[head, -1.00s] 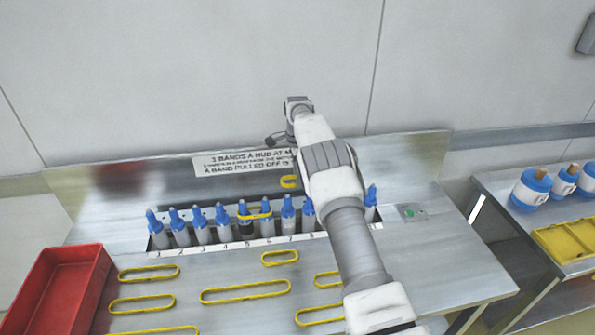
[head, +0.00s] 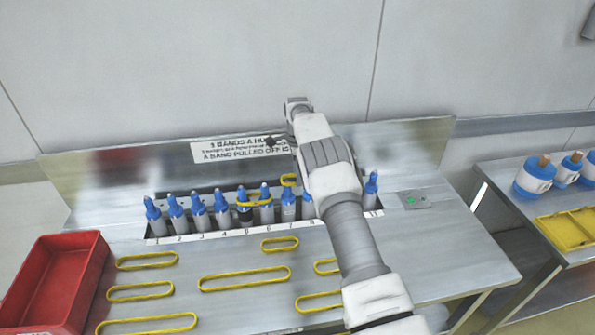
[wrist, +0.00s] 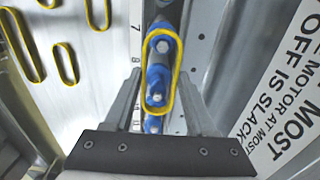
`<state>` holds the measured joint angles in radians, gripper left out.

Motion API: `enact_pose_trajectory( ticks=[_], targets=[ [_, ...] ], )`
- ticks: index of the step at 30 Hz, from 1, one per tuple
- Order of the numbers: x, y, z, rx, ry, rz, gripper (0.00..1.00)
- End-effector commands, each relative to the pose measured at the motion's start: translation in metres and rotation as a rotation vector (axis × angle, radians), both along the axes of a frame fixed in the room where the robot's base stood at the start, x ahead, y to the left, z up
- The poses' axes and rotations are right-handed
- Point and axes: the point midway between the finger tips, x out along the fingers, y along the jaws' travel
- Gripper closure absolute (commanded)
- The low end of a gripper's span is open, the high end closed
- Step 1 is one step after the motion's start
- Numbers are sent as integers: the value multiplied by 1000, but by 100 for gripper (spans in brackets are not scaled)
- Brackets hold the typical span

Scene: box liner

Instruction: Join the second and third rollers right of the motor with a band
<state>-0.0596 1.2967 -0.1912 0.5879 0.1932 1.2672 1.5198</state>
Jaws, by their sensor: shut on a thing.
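The motor (head: 245,214) is the dark-bodied post at number 5. A yellow band (head: 258,203) spans it and the blue-topped roller to its right. The second roller to its right (head: 289,208), at number 7, is in clear view; the third (head: 308,207) is partly hidden by my arm. My gripper (wrist: 162,78) is shut on a yellow band (wrist: 177,72). In the wrist view this band frames two blue roller tops; whether it touches them I cannot tell. In the head view only its left end (head: 289,179) shows, just above the second roller's top. My arm hides the rest.
Several loose yellow bands lie on the steel bench, one of them long (head: 245,279). A red bin (head: 62,275) stands at the left. The sign panel (head: 240,150) rises close behind the rollers. A side table (head: 500,185) at the right holds blue-and-white spools and a yellow tray.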

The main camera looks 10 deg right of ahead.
Motion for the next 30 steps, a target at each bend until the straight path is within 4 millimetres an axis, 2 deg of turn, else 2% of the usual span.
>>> enact_pose_trajectory(
  ticks=[1,15,27,28,30],
  targets=[
    [0,0,-7,0,0,0,96],
    [0,0,-37,0,-1,0,96],
    [0,0,-39,0,-1,0,96],
    [0,0,-39,0,-1,0,39],
    [0,0,-39,0,-1,0,26]
  ],
)
